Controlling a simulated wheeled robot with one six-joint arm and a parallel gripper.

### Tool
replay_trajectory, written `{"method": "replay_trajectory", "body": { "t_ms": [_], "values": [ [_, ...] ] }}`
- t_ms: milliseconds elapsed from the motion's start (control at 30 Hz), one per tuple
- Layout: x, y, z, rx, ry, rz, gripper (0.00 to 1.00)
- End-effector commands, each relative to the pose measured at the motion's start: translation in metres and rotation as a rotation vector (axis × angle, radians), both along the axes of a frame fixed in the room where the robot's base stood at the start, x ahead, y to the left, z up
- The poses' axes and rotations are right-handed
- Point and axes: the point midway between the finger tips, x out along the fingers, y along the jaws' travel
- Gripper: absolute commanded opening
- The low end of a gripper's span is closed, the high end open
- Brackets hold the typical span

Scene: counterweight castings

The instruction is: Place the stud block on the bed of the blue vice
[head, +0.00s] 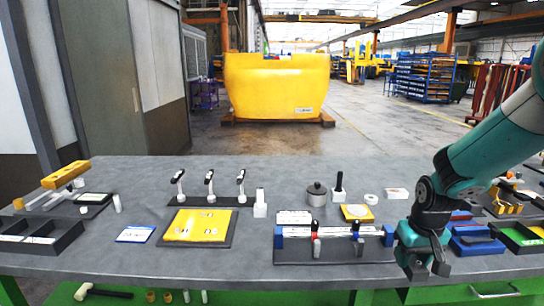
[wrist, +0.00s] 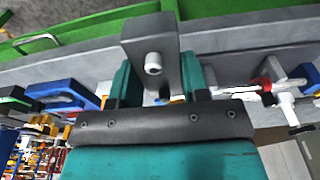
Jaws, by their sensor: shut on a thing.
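The stud block (wrist: 148,38) is a dark grey block with a pale round stud on its face. It shows large in the wrist view, between the two teal fingers of my gripper (wrist: 157,72), which is shut on it. In the head view my gripper (head: 428,266) hangs over the front edge area of the bench, pointing down. There the block is hard to tell from the grey gripper parts. The blue vice (head: 474,240) stands on the bench just right of my gripper. Its bed is partly in view and looks dark between the blue parts.
A rail fixture with blue ends (head: 335,232) lies left of my gripper. A yellow plate (head: 198,226), several upright clamps and a dark bin (head: 40,235) stand further left. Bare bench shows between them.

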Motion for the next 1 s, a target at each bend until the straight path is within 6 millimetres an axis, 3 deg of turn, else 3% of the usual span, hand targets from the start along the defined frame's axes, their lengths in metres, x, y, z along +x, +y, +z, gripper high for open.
{"method": "replay_trajectory", "body": {
  "t_ms": [200,400,600,1000],
  "values": [
    [-0.040,0.014,-0.083,0.000,0.014,0.003,0.00],
    [-0.073,0.021,-0.126,-0.002,0.006,0.006,0.00],
    [-0.085,0.023,-0.138,-0.002,0.000,0.006,0.00],
    [-0.084,0.024,-0.138,-0.002,0.000,0.008,0.00]
  ]
}}
